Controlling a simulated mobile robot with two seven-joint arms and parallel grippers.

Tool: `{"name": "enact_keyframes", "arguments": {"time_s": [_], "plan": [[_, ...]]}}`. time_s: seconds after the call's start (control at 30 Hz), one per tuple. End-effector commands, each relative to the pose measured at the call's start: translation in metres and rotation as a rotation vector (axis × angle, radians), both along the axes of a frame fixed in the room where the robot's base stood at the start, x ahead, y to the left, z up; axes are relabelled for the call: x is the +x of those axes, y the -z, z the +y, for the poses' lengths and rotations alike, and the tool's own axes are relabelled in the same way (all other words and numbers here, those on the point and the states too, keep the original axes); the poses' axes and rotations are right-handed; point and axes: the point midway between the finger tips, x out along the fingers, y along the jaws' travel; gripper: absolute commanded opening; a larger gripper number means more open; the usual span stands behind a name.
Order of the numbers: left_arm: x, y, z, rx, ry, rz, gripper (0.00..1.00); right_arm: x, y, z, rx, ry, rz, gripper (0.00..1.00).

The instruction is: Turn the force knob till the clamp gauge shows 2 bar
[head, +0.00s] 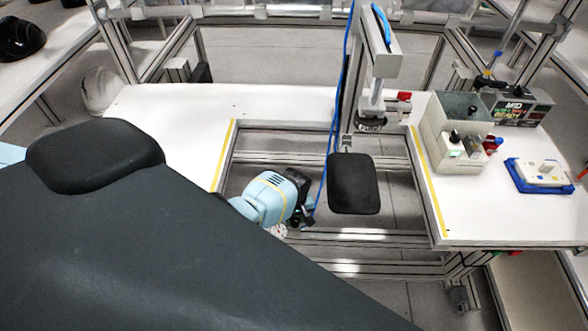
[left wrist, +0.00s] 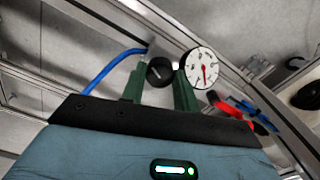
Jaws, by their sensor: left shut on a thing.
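My left gripper (head: 305,217) reaches low into the gap between the two white tabletops. In the left wrist view its two green fingers (left wrist: 160,88) are shut on the dark round force knob (left wrist: 159,70), one on each side. The knob's face has a pale mark. The clamp gauge (left wrist: 202,68), a white round dial with a red needle, is just right of the knob. Its numbers are too small to read. Part of the gauge (head: 278,230) also shows in the head view, below my wrist; I cannot make out the knob there. My right gripper is not in view.
A black pad (head: 353,183) and an upright press with a blue hose (head: 325,165) stand right of my gripper. Frame bars surround the gap. On the right tabletop (head: 470,215) are a control box (head: 450,125) and a blue tray (head: 520,178).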

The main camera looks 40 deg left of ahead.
Motion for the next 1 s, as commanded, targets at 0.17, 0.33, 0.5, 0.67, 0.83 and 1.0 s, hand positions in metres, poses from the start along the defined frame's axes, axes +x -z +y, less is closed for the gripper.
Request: {"name": "enact_keyframes", "arguments": {"time_s": [0.17,0.33,0.5,0.67,0.83,1.0], "plan": [[0.0009,-0.0011,-0.0002,0.000,-0.167,-0.001,0.07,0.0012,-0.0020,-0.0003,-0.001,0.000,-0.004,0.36],[0.0004,-0.0007,0.0000,0.000,-0.328,-0.001,0.07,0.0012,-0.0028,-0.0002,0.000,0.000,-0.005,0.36],[0.0004,-0.0006,-0.0001,0.000,-0.490,-0.001,0.07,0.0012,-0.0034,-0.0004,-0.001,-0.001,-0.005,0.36],[0.0003,-0.0004,0.0004,0.001,-0.635,-0.001,0.07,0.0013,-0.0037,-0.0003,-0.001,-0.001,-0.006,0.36],[0.0004,-0.0003,0.0002,0.001,-0.770,-0.001,0.07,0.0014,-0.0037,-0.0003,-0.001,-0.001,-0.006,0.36],[0.0004,-0.0003,0.0002,0.001,-0.874,-0.001,0.07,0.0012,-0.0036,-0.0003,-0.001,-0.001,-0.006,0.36]]}}
